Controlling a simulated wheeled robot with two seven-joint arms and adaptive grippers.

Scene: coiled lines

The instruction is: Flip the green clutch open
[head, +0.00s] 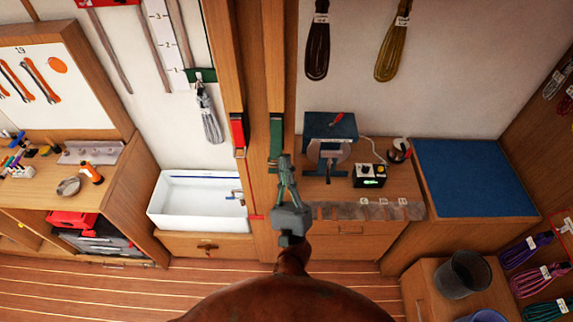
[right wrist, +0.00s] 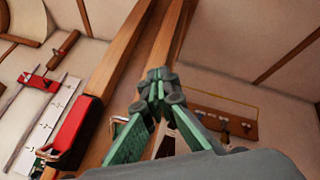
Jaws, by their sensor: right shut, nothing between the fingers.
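The green clutch (head: 276,130) is a dark green, upright block on the front of the right-hand wooden post in the head view. Its lower end is partly covered by my right gripper, and its lever's position cannot be told. My right gripper (head: 284,158) is grey-green, shut and empty, with its fingertips at the clutch's lower end in the picture. Whether they touch it cannot be told. In the right wrist view the closed fingertips (right wrist: 160,76) point up along the post, and the clutch is mostly hidden behind the fingers. My left gripper is out of view.
A red clutch (head: 238,132) sits on the neighbouring post, left of the green one; it also shows in the right wrist view (right wrist: 76,128). A white sink (head: 165,212) is at lower left. A blue-topped machine (head: 330,127) and a small control box (head: 369,176) stand to the right.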

